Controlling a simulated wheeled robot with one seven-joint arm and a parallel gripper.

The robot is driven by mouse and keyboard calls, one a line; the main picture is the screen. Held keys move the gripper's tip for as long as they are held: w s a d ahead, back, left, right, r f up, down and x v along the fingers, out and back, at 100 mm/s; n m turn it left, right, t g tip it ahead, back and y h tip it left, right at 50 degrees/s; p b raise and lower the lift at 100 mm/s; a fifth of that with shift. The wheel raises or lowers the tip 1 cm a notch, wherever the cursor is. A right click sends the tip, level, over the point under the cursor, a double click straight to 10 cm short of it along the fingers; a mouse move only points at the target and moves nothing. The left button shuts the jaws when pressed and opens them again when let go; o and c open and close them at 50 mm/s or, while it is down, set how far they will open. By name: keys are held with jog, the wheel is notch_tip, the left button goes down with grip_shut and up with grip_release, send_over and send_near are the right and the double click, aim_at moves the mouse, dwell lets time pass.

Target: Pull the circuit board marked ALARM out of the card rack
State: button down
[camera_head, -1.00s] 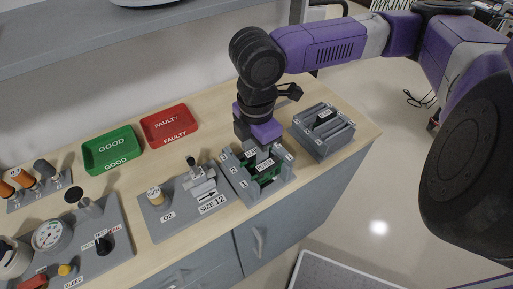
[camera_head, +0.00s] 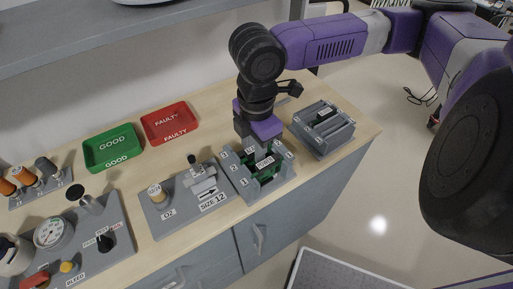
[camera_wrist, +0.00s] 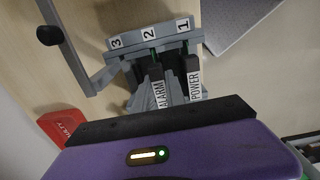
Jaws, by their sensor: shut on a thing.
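The grey card rack (camera_head: 284,181) stands near the front edge of the counter, with slots numbered 1, 2 and 3. The ALARM board (camera_wrist: 160,92), with a dark labelled handle, is in line with slot 2 in the wrist view. My gripper (camera_head: 258,146) points down over the rack and is shut on the ALARM board. The fingertip contact is hidden, and I cannot tell how far the board is seated.
A second grey rack (camera_head: 345,133) stands close on the right. A red FAULTY tray (camera_head: 188,130) and a green GOOD tray (camera_head: 93,164) lie at the back left. An O2 and SIZE 12 fixture (camera_head: 160,222) is just left of the rack.

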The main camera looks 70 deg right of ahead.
jog(key=shift+r+p, duration=3.5)
jog(key=shift+r, duration=0.6)
